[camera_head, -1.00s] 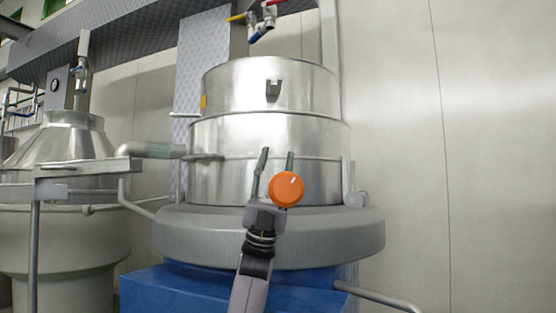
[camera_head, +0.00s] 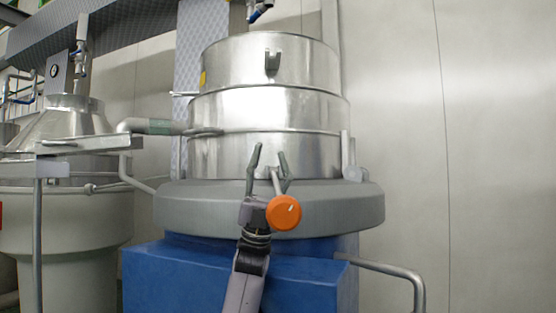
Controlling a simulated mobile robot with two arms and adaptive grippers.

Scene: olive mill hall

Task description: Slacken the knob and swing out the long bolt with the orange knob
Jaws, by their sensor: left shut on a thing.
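The long bolt (camera_head: 276,183) shows as a thin, light rod in front of the steel drum (camera_head: 225,155). It leans out towards me. Its round orange knob (camera_head: 284,212) is at the near, lower end, in front of the grey ring at the drum's foot. My left gripper (camera_head: 269,152) comes up from below, its two dark fingers pointing up on either side of the rod. It is shut on the bolt, though the knob hides part of the grip and the contact is not clear. My right gripper is not in view.
The grey ring (camera_head: 345,205) juts out around the drum's foot, above a blue base (camera_head: 180,280). A bent grey pipe (camera_head: 400,274) sticks out at the right. A second vessel (camera_head: 75,220) with a rail stands at the left. The wall area at the right is clear.

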